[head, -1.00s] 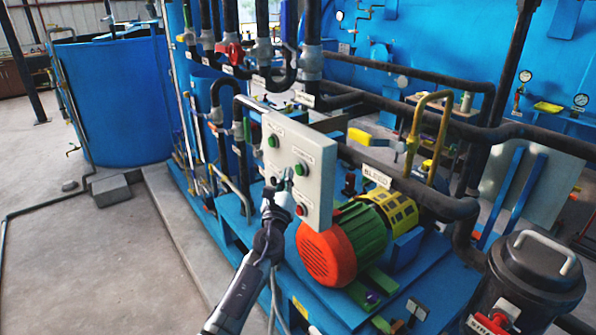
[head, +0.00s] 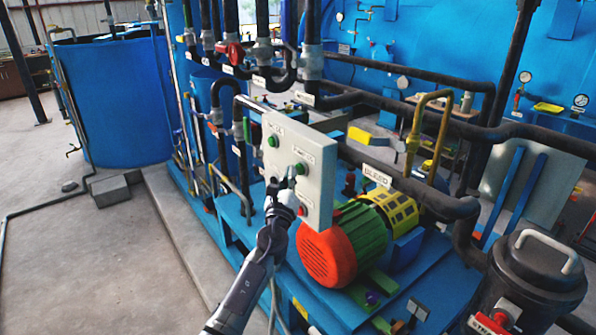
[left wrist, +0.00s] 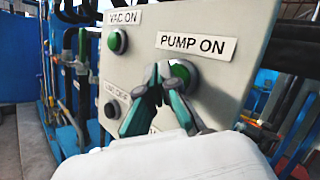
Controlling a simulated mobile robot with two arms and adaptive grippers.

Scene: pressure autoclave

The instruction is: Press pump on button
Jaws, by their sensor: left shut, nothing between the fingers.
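A pale control panel (head: 322,182) carries green buttons. The PUMP ON button (head: 300,168) is green and sits at the panel's upper right. In the left wrist view, the PUMP ON button (left wrist: 184,72) is below its white label (left wrist: 196,45) and partly hidden by my fingers. My left gripper (head: 288,173) is shut and empty, its tips just left of and in front of that button. In the left wrist view, the gripper tips (left wrist: 167,72) overlap the button's left part; I cannot tell whether they touch it. My right gripper is not in view.
The VAC ON button (left wrist: 117,42) is green and to the left on the panel. A dark button (left wrist: 112,109) is below it. A red button (head: 301,211) is low on the panel. A red-and-green motor (head: 328,255) stands below. Dark pipes (head: 400,75) run behind.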

